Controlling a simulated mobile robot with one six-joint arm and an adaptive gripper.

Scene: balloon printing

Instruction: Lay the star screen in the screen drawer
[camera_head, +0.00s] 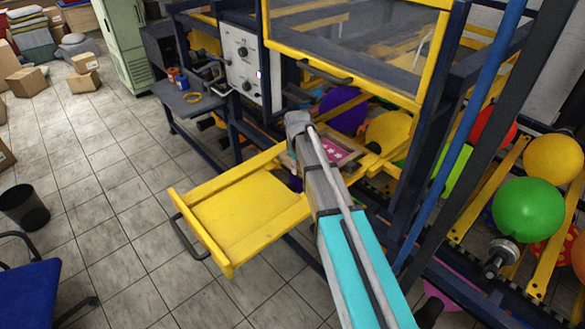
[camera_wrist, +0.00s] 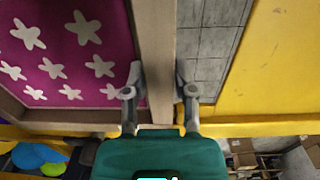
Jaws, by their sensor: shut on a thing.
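The star screen (camera_head: 343,150), a magenta sheet with white stars in a wooden frame, lies roughly flat near the machine end of the yellow screen drawer (camera_head: 235,208). The drawer is pulled out. In the wrist view the star screen (camera_wrist: 62,60) fills the left, and the drawer's yellow panel (camera_wrist: 275,70) is at right. My gripper (camera_wrist: 158,82) is shut on the screen's near wooden bar, one finger on each side. A strip of grey tiled floor shows between bar and panel. I cannot tell whether the screen rests on the drawer. My arm hides part of it in the head view.
The yellow-framed machine window (camera_head: 350,40) stands above the drawer's inner end. Several balloons (camera_head: 528,208) are at right. A small side table (camera_head: 188,97) is at left, with a black bin (camera_head: 24,207) and blue chair (camera_head: 30,295) farther left. The tiled floor between is clear.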

